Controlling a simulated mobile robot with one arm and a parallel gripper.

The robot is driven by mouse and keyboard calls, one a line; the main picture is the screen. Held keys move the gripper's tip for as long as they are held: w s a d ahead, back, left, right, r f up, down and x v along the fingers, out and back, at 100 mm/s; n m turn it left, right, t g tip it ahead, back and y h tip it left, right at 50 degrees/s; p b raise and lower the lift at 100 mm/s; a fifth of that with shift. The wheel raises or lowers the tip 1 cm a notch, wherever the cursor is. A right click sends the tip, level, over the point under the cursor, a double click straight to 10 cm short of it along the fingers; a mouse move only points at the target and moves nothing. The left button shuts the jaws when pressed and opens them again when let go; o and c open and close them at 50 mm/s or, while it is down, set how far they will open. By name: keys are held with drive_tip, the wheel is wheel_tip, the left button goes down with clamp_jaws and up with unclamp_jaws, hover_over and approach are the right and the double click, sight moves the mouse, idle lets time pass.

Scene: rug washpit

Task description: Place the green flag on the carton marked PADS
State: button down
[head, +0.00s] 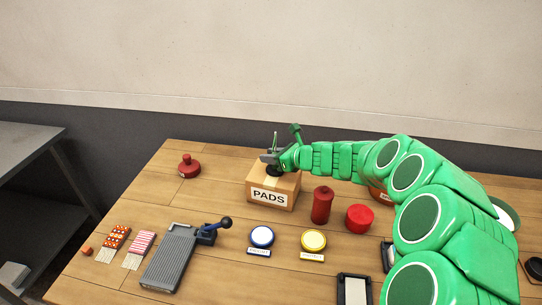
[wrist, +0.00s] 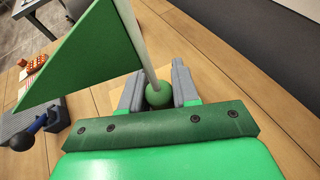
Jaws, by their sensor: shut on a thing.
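The carton marked PADS (head: 268,197) is a brown box standing near the back middle of the table, its label facing the head camera. My gripper (head: 270,159) is over the carton's top. In the wrist view, my gripper (wrist: 158,92) is shut on the green ball of the green flag (wrist: 85,62). The flag is a green triangle on a pale pole, leaning left in that view. In the head view only a thin upright part of the flag (head: 275,140) shows. A dark round shape lies under the fingers at the carton's top; I cannot tell whether it touches.
A red cylinder (head: 322,205) and a red round block (head: 360,218) stand right of the carton. A red knobbed piece (head: 189,168) is at back left. Blue (head: 262,237) and yellow (head: 313,241) buttons and a grey device (head: 170,257) lie in front. My arm covers the right side.

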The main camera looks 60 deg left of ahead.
drive_tip(key=c, duration=0.8)
unclamp_jaws()
drive_tip(key=shift+r, duration=0.1)
drive_tip(key=v, duration=1)
drive_tip(key=shift+w+d+r, duration=0.15)
drive_tip(key=shift+d, duration=0.2)
drive_tip(key=shift+w+d+r, duration=0.1)
drive_tip(key=shift+d+r, duration=0.15)
drive_tip(key=shift+d, duration=0.3)
